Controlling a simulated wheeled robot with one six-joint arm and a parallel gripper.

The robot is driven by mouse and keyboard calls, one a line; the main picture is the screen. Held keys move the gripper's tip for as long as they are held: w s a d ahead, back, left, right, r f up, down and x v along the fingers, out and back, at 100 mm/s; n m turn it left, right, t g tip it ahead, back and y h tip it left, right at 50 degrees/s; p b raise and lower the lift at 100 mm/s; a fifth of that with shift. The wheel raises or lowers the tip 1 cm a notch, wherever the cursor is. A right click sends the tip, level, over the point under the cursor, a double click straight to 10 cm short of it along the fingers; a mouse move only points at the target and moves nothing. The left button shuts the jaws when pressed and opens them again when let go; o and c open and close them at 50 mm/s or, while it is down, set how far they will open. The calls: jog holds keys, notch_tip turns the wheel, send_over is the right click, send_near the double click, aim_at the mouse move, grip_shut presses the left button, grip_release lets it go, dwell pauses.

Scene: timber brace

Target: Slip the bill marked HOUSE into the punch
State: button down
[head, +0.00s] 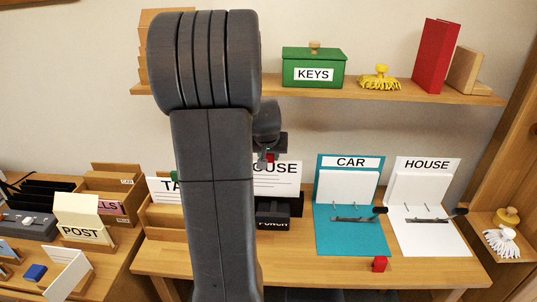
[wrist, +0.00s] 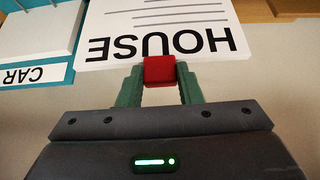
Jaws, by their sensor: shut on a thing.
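The white bill marked HOUSE (head: 279,182) is held upright, its left part hidden behind my arm in the head view. It also shows upside down in the wrist view (wrist: 160,20). My gripper (wrist: 160,72) is shut on the small red block (wrist: 159,68) at the bill's headed edge; in the head view the red block (head: 270,157) is small and partly hidden. The black punch (head: 274,222) stands on the desk directly below the bill in the head view. I cannot tell whether the bill's lower edge is in the punch or just above or behind it.
A teal CAR binder (head: 351,235) and a white HOUSE binder (head: 434,237) lie open to the right. A small red block (head: 380,264) sits at the desk's front edge. A shelf (head: 390,93) with a green KEYS box (head: 314,68) is above. A POST holder (head: 84,222) is left.

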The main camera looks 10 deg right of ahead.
jog(key=shift+f+b, duration=2.05)
jog(key=shift+f, duration=0.55)
jog(key=shift+c, duration=2.3)
grip_release()
jog(key=shift+r, duration=0.1)
notch_tip(320, 180, up, 8)
jog(key=p, duration=0.6)
send_over(269, 170)
jog(key=s, duration=0.1)
jog(key=shift+a, duration=0.15)
